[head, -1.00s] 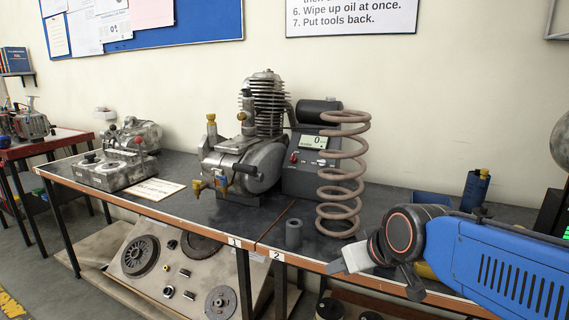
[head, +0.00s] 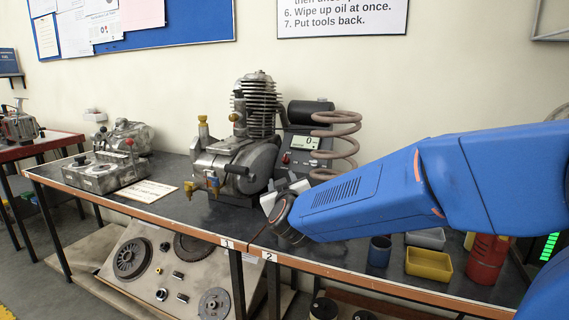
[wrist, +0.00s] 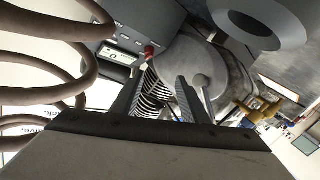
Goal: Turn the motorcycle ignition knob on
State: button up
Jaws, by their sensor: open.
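An engine (head: 255,100) with a finned cylinder stands mid-bench. A grey box with a display (head: 304,142) stands at its right. A small red knob (head: 286,158) is on the box's front, and I cannot tell whether it is the ignition knob or how it is set. The red knob also shows in the wrist view (wrist: 149,51), upper middle, beyond the fingers. My gripper (head: 287,188) is open, in front of the box and below the red knob, apart from it. In the wrist view my gripper (wrist: 155,98) has nothing between its fingers.
A large coil spring (head: 348,131) stands right beside the box, its lower part hidden by my arm. A yellow bin (head: 429,264) and a red can (head: 487,258) sit at the right. A control unit with levers (head: 100,172) is at the left. Clear bench lies before the engine.

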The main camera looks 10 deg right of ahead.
aim_at(284, 161)
jog(key=w+d, duration=0.1)
jog(key=w, duration=0.5)
jog(key=w+d+h, duration=0.1)
jog(key=w+d, duration=0.1)
jog(key=w, duration=0.4)
jog(key=w+d+h, duration=0.1)
jog(key=w, duration=0.5)
jog(key=shift+d+f+m, duration=0.15)
jog(key=shift+d+m, duration=0.15)
jog(key=shift+d, duration=0.1)
grip_shut()
